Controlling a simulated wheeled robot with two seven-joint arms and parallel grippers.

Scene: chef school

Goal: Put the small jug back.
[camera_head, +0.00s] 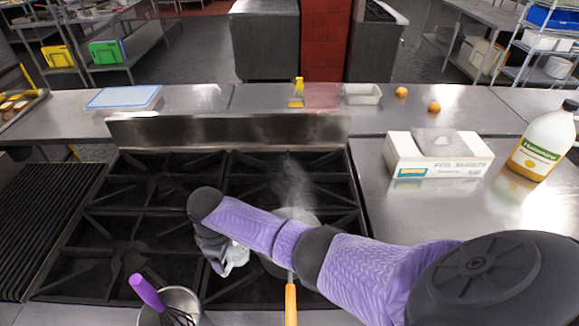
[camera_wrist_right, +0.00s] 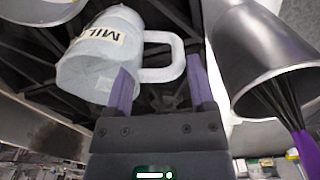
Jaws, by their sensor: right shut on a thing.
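The small jug (camera_wrist_right: 98,58) is pale grey-white, with a label reading "MIL" and a squared handle. In the head view it shows partly as a pale shape (camera_head: 236,258) over the stove, beside my right gripper (camera_head: 218,252). In the right wrist view my right gripper (camera_wrist_right: 162,90) is shut on the jug's handle, with one purple finger on each side. The jug is tilted in that view. I cannot tell whether it touches the grate. My forearm hides part of the stove in the head view. My left gripper is not in view.
A steaming pan (camera_head: 297,215) with an orange handle stands on the stove (camera_head: 130,215), partly behind my arm. A metal pot (camera_head: 185,297) with a purple whisk (camera_head: 147,291) is in front. A foil box (camera_head: 437,160) and a bottle (camera_head: 543,143) stand on the right counter.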

